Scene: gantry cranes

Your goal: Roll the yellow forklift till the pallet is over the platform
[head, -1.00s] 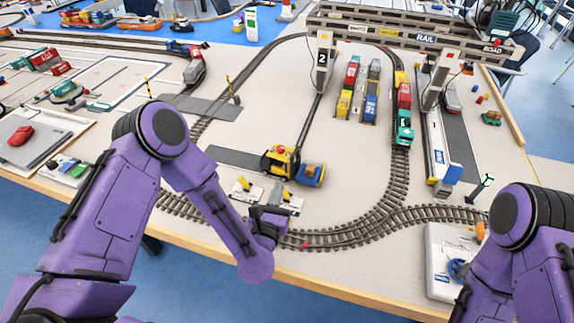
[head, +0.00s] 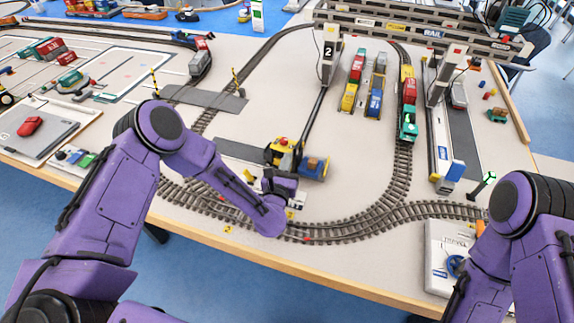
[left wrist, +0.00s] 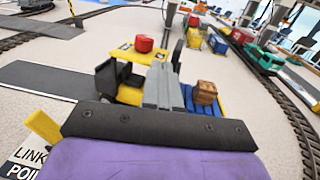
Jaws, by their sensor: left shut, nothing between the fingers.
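The yellow forklift (head: 283,152) stands on the table beyond my left gripper, with a red knob on its roof. A blue pallet (head: 313,168) with a brown box is at its right end. In the left wrist view the forklift (left wrist: 128,88) is close ahead, and the pallet (left wrist: 205,105) shows to the right of the fingers. My left gripper (head: 282,180) is shut and empty, close to the forklift's near side; I cannot tell whether it touches. The fingers (left wrist: 160,85) hide part of the forklift. I cannot identify the platform with certainty.
Curved train track (head: 340,230) runs between the forklift and the table's front edge. A crane leg marked 2 (head: 329,55) stands behind, with container wagons (head: 376,90) to its right. Bare table lies right of the pallet. A white box (head: 445,255) sits at front right.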

